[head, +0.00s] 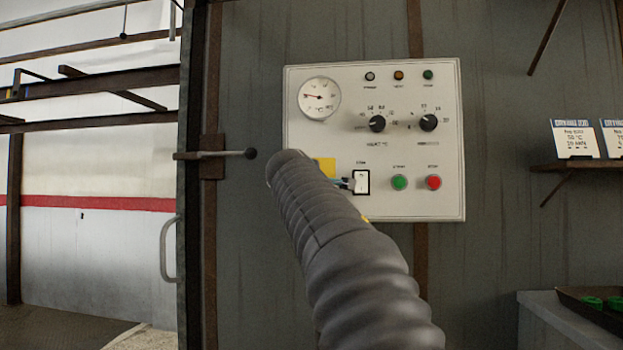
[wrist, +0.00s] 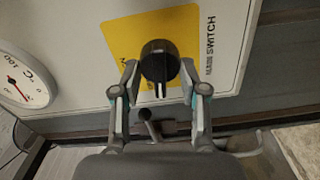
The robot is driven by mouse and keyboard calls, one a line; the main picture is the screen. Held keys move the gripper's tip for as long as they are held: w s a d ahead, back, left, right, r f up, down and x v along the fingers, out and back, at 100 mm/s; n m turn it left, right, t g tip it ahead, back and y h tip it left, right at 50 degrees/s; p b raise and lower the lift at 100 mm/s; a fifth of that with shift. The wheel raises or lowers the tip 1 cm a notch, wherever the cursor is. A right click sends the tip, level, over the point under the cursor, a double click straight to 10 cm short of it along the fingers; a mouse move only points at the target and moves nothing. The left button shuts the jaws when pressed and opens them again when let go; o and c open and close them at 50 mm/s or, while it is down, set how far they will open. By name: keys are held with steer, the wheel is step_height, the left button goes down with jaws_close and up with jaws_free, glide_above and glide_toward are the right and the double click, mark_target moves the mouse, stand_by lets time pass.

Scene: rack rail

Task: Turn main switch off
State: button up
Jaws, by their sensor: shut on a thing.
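The main switch is a round black knob (wrist: 160,62) on a yellow plate (wrist: 118,38), beside the printed words MAIN SWITCH in the wrist view. A pale mark on the knob points to the bottom of that view. My gripper (wrist: 159,80) has one finger on each side of the knob and is shut on it. In the head view my arm hides the knob. Only a corner of the yellow plate (head: 325,167) and a bit of my gripper (head: 344,183) show there, on the white control panel (head: 300,130).
The panel also carries a dial gauge (head: 319,97), two black knobs (head: 377,123), a white rocker switch (head: 361,183), a green button (head: 399,182) and a red button (head: 433,182). A rod with a ball end (head: 250,153) sticks out left of the panel. A shelf (head: 590,164) is at right.

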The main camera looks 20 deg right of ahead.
steer(key=shift+n, duration=0.7)
steer(key=o, duration=1.1)
steer(key=v, duration=1.2)
